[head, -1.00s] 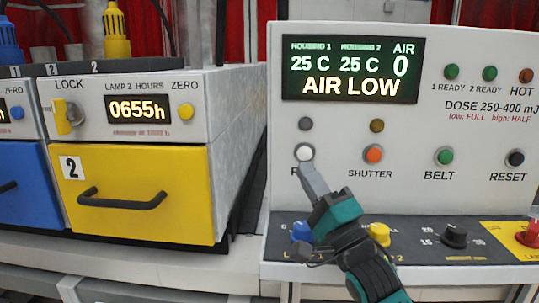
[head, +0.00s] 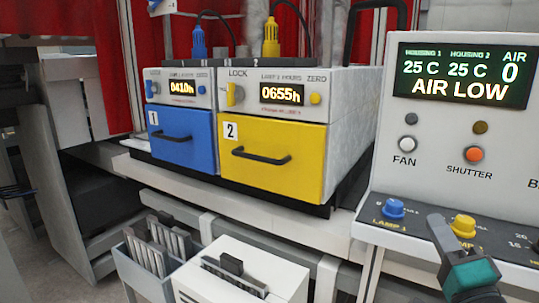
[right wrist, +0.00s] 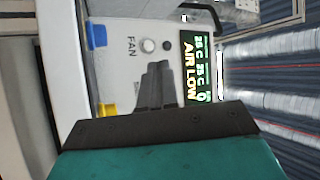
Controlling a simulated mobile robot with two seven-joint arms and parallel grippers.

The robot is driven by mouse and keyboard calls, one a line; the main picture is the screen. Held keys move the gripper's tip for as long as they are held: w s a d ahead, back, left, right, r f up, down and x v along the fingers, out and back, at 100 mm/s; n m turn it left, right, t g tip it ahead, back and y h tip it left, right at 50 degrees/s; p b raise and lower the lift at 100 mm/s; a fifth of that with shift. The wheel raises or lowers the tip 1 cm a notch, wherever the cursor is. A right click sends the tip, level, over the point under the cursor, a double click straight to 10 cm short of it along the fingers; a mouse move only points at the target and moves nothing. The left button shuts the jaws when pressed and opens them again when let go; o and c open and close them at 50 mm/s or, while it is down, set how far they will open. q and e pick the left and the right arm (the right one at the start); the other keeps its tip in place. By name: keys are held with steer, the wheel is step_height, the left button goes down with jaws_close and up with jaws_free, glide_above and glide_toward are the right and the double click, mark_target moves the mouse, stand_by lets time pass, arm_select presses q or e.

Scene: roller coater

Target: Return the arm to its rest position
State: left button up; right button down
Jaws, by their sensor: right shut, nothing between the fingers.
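My right gripper (head: 445,240) is at the lower right of the head view, shut and empty. It is in front of the control panel's lower ledge, close to the yellow lamp knob (head: 463,226) in the picture. In the right wrist view its closed fingers (right wrist: 157,85) point at the panel face, with the white FAN button (right wrist: 148,45) beyond them. In the head view the FAN button (head: 411,118) stands clear of the gripper. I cannot tell how far the fingertips are from the panel. My left gripper is not in view.
The control panel (head: 385,165) displays AIR LOW (head: 460,90). A blue knob (head: 393,209) sits on its ledge. Blue (head: 185,140) and yellow (head: 275,160) lamp drawers are closed at centre. A grey rack (head: 140,275) and white box (head: 285,280) stand below.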

step_height(320, 180, down, 12)
steer(key=a+n+g, duration=0.3)
steer(key=n+g, duration=0.1)
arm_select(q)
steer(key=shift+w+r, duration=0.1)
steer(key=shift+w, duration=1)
arm_select(e)
steer(key=s+a+f+n+g, duration=0.2)
steer(key=s+f+n, duration=0.2)
steer(key=f, duration=0.3)
steer(key=s+a+f+n+g, duration=0.3)
steer(key=s+f, duration=0.3)
steer(key=f, duration=0.2)
steer(key=s+a+f+n+g+y, duration=0.1)
steer(key=s+a+f+n+g, duration=0.1)
steer(key=s+f+n, duration=0.3)
step_height(320, 180, down, 3)
steer(key=shift+a+r+g, duration=0.1)
steer(key=shift+a+g, duration=0.3)
steer(key=shift+w, duration=0.1)
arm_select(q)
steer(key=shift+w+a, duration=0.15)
arm_select(e)
steer(key=shift+a, duration=0.1)
